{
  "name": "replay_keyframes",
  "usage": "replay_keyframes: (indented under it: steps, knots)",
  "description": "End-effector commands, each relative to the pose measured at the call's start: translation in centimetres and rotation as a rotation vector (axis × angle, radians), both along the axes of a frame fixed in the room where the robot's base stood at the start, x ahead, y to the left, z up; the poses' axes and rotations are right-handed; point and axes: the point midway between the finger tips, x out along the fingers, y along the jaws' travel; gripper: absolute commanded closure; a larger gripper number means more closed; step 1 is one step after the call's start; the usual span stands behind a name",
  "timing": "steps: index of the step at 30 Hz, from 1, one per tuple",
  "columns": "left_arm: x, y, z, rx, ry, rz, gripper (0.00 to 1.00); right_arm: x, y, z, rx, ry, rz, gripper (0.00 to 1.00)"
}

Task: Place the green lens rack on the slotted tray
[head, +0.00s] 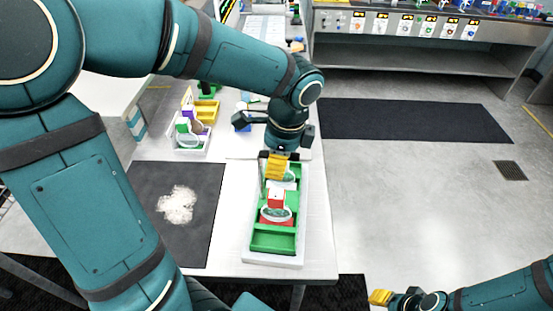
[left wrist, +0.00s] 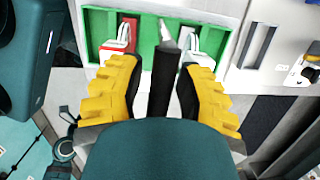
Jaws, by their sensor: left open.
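The slotted tray (head: 272,241), green inside with a white rim, lies lengthwise on the table; its green floor also shows in the left wrist view (left wrist: 150,30). A red-and-white rack (head: 276,197) with a round lens stands in its middle. Behind it, a white rack with a greenish lens (head: 290,177) is in the tray, partly hidden by my left gripper; I cannot tell its full colour. My left gripper (head: 276,168) is open, pointing down over the tray's far part. Another green-and-white piece (head: 183,126) stands in a bin at back left. My right gripper (head: 380,297) is low at right, away from the table.
The white bin (head: 192,150) at back left also holds yellow and purple pieces. A dark mat (head: 180,235) with a pale patch lies left of the tray. Table room right of the tray is narrow. A counter with several colourful devices (head: 405,27) stands beyond the floor.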

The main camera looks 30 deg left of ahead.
Motion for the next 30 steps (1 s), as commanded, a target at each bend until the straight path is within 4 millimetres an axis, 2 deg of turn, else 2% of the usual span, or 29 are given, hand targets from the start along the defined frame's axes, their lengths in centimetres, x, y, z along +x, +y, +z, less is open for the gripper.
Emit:
replay_keyframes:
  steps: [5, 12, 18, 24, 30]
  knots:
    - [0.2, -0.3, 1.9, -0.001, -0.004, -0.001, 0.66, 0.2, 0.0, 0.6, 0.000, -0.003, -0.002, 0.59]
    - [0.5, -1.0, 6.8, -0.002, -0.005, 0.000, 0.66, 0.5, -0.1, 1.7, -0.002, -0.011, -0.009, 0.59]
    - [0.7, -1.6, 10.2, -0.001, -0.004, -0.001, 0.66, 0.8, -0.1, 2.3, -0.004, -0.017, -0.013, 0.59]
    - [0.8, -1.8, 11.8, 0.000, -0.001, 0.000, 0.66, 0.9, -0.2, 2.6, -0.004, -0.020, -0.015, 0.59]
    - [0.8, -1.8, 12.0, 0.000, 0.000, 0.000, 0.66, 0.9, -0.2, 2.6, -0.004, -0.021, -0.015, 0.59]
